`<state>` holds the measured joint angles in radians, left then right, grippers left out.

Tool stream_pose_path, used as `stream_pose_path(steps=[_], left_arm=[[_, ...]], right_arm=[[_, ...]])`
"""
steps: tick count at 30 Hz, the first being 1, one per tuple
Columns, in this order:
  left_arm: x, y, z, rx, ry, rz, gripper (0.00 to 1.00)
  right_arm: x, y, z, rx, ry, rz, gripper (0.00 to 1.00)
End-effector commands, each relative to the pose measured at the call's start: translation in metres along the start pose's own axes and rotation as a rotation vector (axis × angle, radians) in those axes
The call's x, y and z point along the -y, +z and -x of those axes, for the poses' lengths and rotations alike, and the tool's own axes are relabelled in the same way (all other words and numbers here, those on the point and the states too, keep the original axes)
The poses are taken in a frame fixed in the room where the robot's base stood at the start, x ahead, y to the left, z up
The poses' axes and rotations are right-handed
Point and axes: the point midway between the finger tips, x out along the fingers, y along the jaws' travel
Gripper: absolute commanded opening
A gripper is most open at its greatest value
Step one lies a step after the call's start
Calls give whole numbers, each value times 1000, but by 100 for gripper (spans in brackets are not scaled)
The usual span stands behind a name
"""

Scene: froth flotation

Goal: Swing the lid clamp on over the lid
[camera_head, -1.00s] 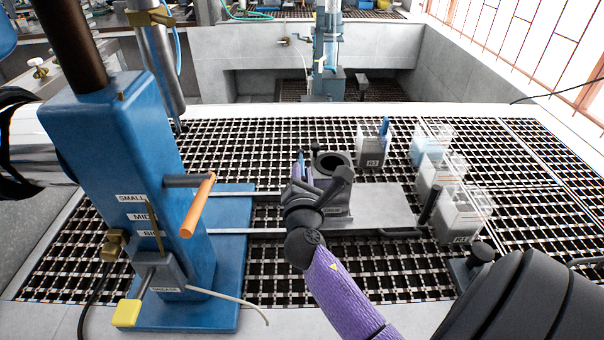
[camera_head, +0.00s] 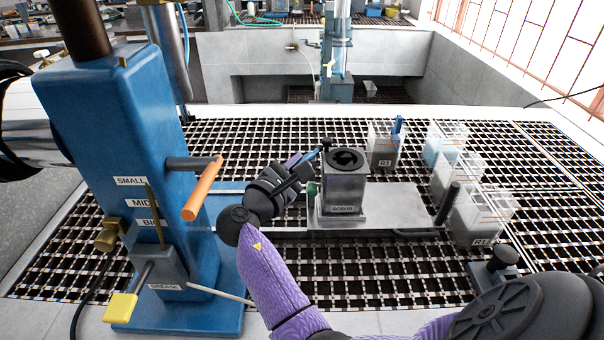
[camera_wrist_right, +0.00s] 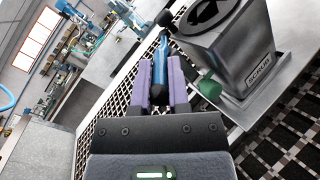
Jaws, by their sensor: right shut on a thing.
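The metal pot labelled SCRUB (camera_head: 343,190) stands upright on a grey plate, its dark round lid (camera_head: 347,158) in full view in the head view. It also shows in the right wrist view (camera_wrist_right: 235,60). My right gripper (camera_head: 303,163) is left of the pot, shut on a blue bar, seemingly the lid clamp (camera_wrist_right: 159,72). The bar slants up to a dark end (camera_head: 327,143) by the pot's back left corner. It lies beside the lid, not across it. How the bar is joined is hard to tell. My left gripper is not in view.
A blue column (camera_head: 130,150) with an orange handle (camera_head: 202,188) stands on the left. Several clear boxes, one of them labelled R3 (camera_head: 384,150), stand right of the pot. A green knob (camera_wrist_right: 209,88) sits beside the pot. The black grating (camera_head: 330,262) in front is mostly bare.

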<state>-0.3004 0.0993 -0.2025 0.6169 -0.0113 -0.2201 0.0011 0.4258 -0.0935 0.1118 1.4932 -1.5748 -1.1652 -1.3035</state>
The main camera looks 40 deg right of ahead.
Motion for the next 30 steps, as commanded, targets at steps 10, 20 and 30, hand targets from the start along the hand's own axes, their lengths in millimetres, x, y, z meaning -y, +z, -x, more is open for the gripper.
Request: stream_pose_path(steps=[10, 20, 30], left_arm=[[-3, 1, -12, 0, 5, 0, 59], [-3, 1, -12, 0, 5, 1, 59], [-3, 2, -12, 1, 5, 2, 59]], right_arm=[[-3, -5, 0, 52, -84, 1, 0], [-4, -4, 0, 57, -91, 1, 0], [-4, -4, 0, 58, -90, 1, 35]])
